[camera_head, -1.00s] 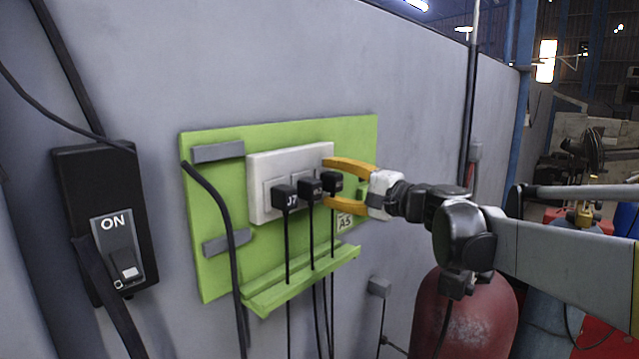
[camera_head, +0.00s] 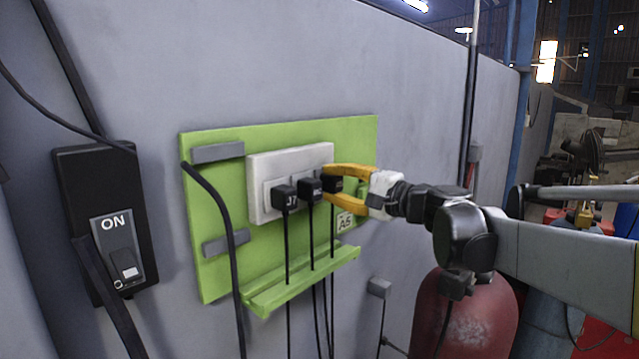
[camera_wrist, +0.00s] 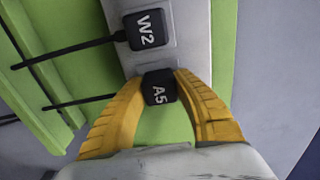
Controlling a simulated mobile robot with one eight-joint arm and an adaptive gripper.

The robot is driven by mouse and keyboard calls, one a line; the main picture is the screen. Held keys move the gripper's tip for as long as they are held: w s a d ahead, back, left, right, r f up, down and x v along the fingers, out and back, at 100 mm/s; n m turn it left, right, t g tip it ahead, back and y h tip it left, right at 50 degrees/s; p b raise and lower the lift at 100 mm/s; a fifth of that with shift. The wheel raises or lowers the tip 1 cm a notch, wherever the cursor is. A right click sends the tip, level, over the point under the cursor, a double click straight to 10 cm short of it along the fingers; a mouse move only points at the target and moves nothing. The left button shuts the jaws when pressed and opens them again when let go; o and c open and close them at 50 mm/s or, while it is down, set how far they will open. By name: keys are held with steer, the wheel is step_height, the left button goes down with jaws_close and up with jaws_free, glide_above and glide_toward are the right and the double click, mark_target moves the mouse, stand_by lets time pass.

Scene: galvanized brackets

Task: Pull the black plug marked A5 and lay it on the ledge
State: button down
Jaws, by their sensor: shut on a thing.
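The black plug marked A5 (camera_wrist: 158,87) sits at the end of the white socket strip (camera_wrist: 190,45), its cord running off to the left in the wrist view. In the head view the A5 plug (camera_head: 334,180) is the rightmost of three plugs. My gripper (camera_head: 331,184), with yellow fingers, is shut on it, one finger on each side; the fingers also show in the wrist view (camera_wrist: 161,85). The plug appears still against the strip; I cannot tell whether it is fully seated. The green ledge (camera_head: 275,296) runs below the strip and is bare apart from the cords.
A plug marked W2 (camera_wrist: 147,30) is close beside A5. A plug marked J7 (camera_head: 284,197) is farther left. Cords hang down past the ledge. A black ON switch box (camera_head: 100,220) is on the wall at left. A red cylinder (camera_head: 480,320) stands below my arm.

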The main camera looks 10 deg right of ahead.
mark_target(339, 185)
steer(key=shift+s, duration=0.1)
steer(key=shift+v, duration=2.85)
steer(key=shift+d, duration=0.1)
